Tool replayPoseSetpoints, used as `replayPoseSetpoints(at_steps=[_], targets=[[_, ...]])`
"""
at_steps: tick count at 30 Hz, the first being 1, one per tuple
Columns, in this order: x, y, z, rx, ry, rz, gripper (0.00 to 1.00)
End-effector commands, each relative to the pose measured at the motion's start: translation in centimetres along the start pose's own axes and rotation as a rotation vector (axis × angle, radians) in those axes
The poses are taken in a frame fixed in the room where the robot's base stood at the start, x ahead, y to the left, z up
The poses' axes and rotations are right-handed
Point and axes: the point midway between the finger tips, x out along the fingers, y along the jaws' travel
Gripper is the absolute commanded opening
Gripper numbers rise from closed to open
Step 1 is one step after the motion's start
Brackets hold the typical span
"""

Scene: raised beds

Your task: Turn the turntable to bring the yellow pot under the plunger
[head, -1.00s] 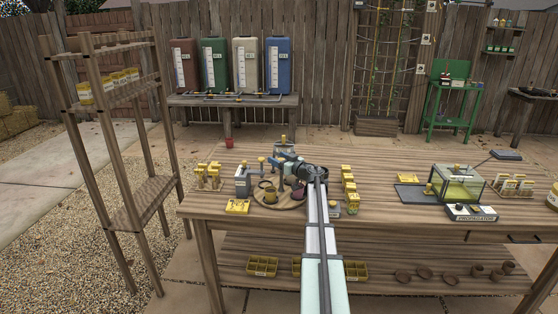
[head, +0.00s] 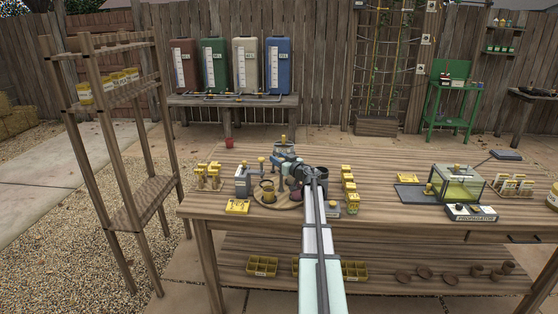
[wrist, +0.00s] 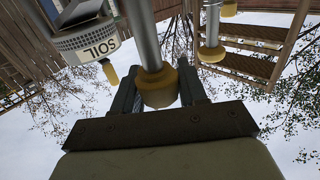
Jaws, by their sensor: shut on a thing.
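The turntable (head: 287,206) is a round wooden disc on the bench. The yellow pot (head: 267,196) stands on its left front part, and a purple pot (head: 296,195) is nearer its right side. A grey stand with yellow knobs, likely the plunger's, rises behind and left; the plunger itself is too small to tell apart. My gripper (head: 282,170) is over the turntable, partly hidden by my arm. In the wrist view my gripper (wrist: 158,88) is shut on a yellow-ended metal post (wrist: 157,86).
A grey container marked SOIL (wrist: 88,40) is close to the gripper at upper left in the wrist view. Yellow packets (head: 349,190) stand right of the turntable, and a yellow tray (head: 238,206) lies left. A green-glass propagator (head: 458,185) sits farther right.

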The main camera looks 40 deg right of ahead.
Motion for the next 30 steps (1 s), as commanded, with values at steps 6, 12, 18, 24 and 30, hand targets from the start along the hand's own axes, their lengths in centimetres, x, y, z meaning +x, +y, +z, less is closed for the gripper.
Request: replayPoseSetpoints(at_steps=[6,12,18,24,30], targets=[[-0.08,-0.08,0.01,0.000,-0.001,0.151,0.11],[-0.06,0.18,0.02,0.001,-0.001,0.285,0.11],[-0.09,0.44,0.03,0.000,-0.001,0.384,0.11],[-0.07,0.54,0.03,0.000,-0.001,0.436,0.11],[-0.08,0.63,0.02,0.000,-0.001,0.450,0.11]])
